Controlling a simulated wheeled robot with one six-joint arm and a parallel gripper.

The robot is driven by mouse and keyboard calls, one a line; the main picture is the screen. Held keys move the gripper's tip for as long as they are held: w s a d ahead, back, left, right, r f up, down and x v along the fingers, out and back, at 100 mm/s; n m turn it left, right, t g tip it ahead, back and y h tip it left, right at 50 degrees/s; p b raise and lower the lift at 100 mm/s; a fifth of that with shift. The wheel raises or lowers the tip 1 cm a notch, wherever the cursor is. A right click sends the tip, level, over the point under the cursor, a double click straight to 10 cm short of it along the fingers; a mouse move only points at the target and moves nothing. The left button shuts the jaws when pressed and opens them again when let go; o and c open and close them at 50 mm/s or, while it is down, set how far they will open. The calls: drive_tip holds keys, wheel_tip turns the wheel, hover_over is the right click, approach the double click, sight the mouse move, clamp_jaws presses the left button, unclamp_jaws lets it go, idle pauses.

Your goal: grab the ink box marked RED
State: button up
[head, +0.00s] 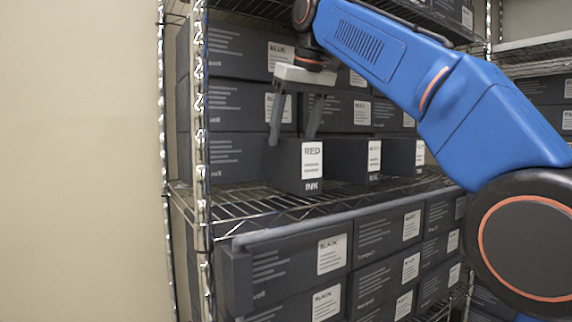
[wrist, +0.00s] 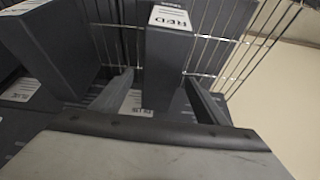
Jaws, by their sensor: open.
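The dark ink box marked RED (head: 312,160) stands upright on the wire shelf, its white label facing front with INK printed below. In the wrist view the RED box (wrist: 168,55) shows between the two fingers. My gripper (head: 292,138) is open above it, fingers pointing down, one at each side of the box's upper part. In the wrist view my gripper (wrist: 158,85) has a finger on either side of the box. I cannot tell whether either finger touches it.
Two similar dark boxes stand to the right of it, the nearer one (head: 353,160) close by. Larger labelled cartons (head: 238,105) are stacked behind. BLACK cartons (head: 290,262) fill the level below. A metal rack post (head: 200,120) stands at left. The wire shelf (head: 235,205) is bare at front left.

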sight(288, 161)
drive_tip(key=shift+x, duration=3.6)
drive_tip(key=shift+s+f, duration=0.1)
drive_tip(key=shift+f, duration=0.1)
drive_tip(key=shift+c, duration=0.3)
drive_tip(key=c, duration=1.5)
